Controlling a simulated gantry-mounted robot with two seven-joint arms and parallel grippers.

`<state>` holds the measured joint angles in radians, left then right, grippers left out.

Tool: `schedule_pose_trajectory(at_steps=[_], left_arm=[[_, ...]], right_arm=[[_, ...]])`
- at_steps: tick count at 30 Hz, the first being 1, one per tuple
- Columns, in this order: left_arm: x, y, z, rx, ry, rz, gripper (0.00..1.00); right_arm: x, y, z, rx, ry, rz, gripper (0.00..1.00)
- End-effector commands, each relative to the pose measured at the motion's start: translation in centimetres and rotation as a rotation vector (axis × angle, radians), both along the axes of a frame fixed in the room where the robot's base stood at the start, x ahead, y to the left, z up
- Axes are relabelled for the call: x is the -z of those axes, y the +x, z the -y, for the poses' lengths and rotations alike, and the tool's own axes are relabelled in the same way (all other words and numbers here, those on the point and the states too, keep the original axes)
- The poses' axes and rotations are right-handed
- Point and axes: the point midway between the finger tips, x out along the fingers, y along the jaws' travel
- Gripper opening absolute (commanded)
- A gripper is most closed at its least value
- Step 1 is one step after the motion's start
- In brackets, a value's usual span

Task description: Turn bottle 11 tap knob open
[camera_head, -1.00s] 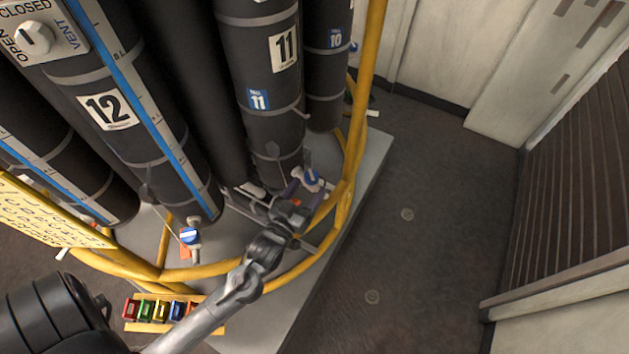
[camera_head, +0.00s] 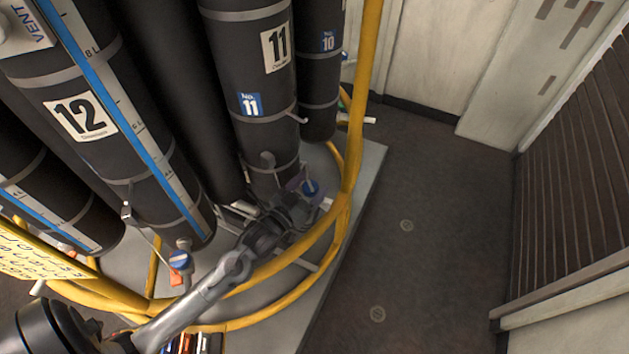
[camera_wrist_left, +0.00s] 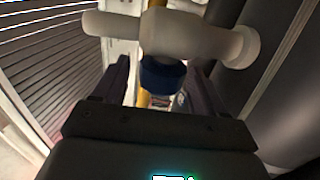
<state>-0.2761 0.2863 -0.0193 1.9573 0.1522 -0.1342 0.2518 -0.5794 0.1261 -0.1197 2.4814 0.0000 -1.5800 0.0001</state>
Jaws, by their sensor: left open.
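Bottle 11 (camera_head: 262,75) is a tall black cylinder with a white "11" label and a blue tag. Its tap, with a round blue knob (camera_head: 310,187), sits low by the foot of the bottle. My left gripper (camera_head: 306,194) is at this tap, with its arm reaching in from the lower left. In the left wrist view the blue knob (camera_wrist_left: 162,77) lies between the two open dark fingers, under a pale pipe fitting (camera_wrist_left: 195,38). I cannot tell whether either finger touches the knob. The knob's marking is not readable. My right gripper is out of view.
A yellow tube rail (camera_head: 343,215) curves around the bottles, close to my left arm. Bottle 12 (camera_head: 125,140) stands to the left with its own blue tap knob (camera_head: 181,261). Bottle 10 (camera_head: 318,75) is behind. The dark floor (camera_head: 420,200) at right is clear.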

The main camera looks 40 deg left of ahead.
Motion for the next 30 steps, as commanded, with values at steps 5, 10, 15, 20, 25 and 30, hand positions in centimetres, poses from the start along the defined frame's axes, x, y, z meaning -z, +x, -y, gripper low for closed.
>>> schedule_pose_trajectory(at_steps=[5,10,15,20,25,30], left_arm=[[0.0,1.6,-0.1,-0.001,0.0,0.0,0.71],[0.0,2.2,-0.2,-0.001,0.0,0.0,0.71],[0.0,2.2,-0.1,0.0,0.0,-0.001,0.71],[0.0,2.2,-0.1,0.0,0.0,0.0,0.58],[0.0,2.2,-0.1,0.0,0.0,0.0,0.32],[0.0,2.2,-0.1,-0.002,0.0,0.0,0.2]], right_arm=[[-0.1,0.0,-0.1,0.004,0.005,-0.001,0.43],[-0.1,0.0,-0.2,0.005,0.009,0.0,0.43],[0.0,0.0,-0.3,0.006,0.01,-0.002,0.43],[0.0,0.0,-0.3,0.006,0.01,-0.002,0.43],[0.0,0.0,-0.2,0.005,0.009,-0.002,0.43],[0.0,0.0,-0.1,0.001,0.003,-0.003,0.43]])
